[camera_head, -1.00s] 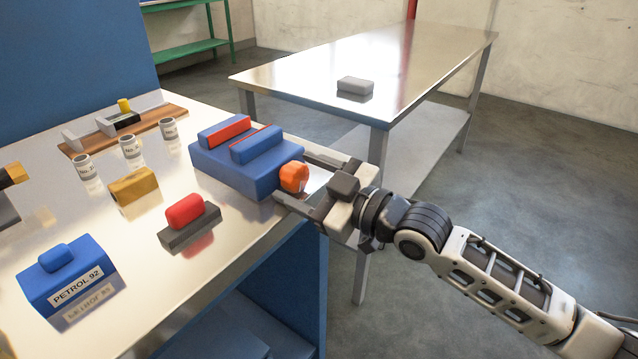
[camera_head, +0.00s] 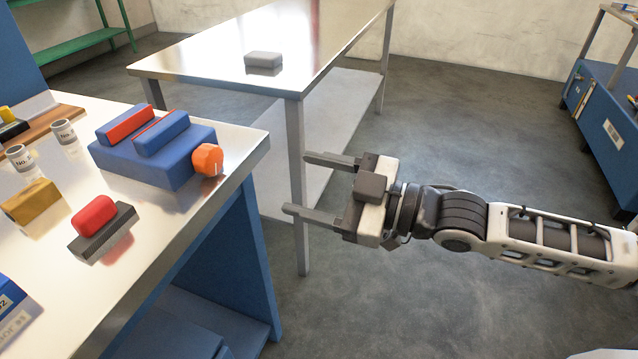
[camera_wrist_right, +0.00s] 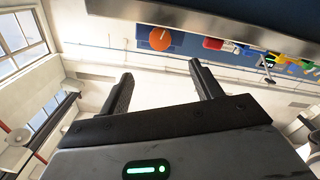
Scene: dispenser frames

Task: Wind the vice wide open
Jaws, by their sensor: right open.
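The blue vice (camera_head: 150,160) with red-lined jaws sits at the right corner of the metal bench. Its two upper jaws stand apart with a red strip between them. Its orange knob (camera_head: 208,160) faces my right arm; in the right wrist view the knob (camera_wrist_right: 160,38) shows on the vice's blue face (camera_wrist_right: 185,42), with a pale mark on it. My right gripper (camera_head: 295,184) is open and empty, to the right of the knob and clear of it, beyond the bench edge. Its fingers also show spread in the right wrist view (camera_wrist_right: 160,82). My left gripper is not in view.
On the metal bench (camera_head: 130,262) stand a red-topped grey block (camera_head: 100,245), a yellow block (camera_head: 32,201) and white labelled cans (camera_head: 63,132). A second metal table (camera_head: 215,65) behind bears a grey block (camera_head: 263,60). Open floor lies around my right arm.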

